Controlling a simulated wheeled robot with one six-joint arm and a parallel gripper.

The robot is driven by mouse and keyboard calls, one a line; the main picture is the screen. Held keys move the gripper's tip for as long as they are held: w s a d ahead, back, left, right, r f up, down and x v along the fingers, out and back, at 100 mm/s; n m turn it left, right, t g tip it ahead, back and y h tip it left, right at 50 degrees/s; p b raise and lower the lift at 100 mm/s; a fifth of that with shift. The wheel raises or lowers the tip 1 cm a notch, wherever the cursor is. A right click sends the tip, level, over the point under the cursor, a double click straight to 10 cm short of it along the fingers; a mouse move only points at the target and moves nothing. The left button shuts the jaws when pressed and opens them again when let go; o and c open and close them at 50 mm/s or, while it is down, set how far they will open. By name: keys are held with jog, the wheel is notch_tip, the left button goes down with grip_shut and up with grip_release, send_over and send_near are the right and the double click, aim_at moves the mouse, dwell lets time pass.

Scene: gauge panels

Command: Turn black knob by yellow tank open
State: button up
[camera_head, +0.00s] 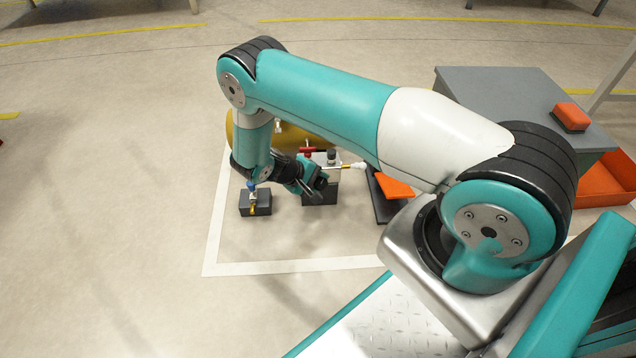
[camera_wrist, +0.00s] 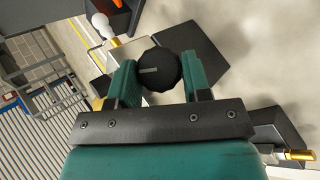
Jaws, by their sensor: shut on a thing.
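The round black knob (camera_wrist: 160,70) shows in the wrist view, with a ribbed rim and a short pale line on its face. The line lies nearly level in that picture. My gripper (camera_wrist: 161,78) has its two teal fingers on either side of the knob and is shut on it. In the head view my gripper (camera_head: 314,184) is low by a dark block (camera_head: 320,196), and I cannot make out the held knob there. The yellow tank (camera_head: 243,140) is behind my arm, which hides much of it.
A red handle (camera_head: 307,150) and a white bulb (camera_head: 359,167) are close by my gripper. A small dark block with a blue-topped fitting (camera_head: 254,209) stands to the left. An orange piece (camera_head: 394,186) and a grey table (camera_head: 500,88) are to the right. Open floor lies left.

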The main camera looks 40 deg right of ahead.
jog(key=n+h+b, duration=0.1)
jog(key=n+t+h+b, duration=0.1)
jog(key=n+h, duration=0.1)
jog(key=shift+a+f, duration=0.15)
jog(key=shift+f, duration=0.2)
jog(key=shift+s+n+t+h+b, duration=0.1)
jog(key=shift+n+t+h+b, duration=0.3)
jog(key=shift+n+h+b, duration=0.4)
jog(key=shift+r+n, duration=0.1)
jog(key=shift+n, duration=0.2)
jog(key=o, duration=0.9)
jog(key=p+v, duration=0.2)
jog(key=v, duration=0.6)
jog(key=p+v, duration=0.2)
jog(key=v, duration=0.7)
jog(key=shift+s+a, duration=0.15)
jog(key=shift+a, duration=0.05)
jog(key=shift+r, duration=0.1)
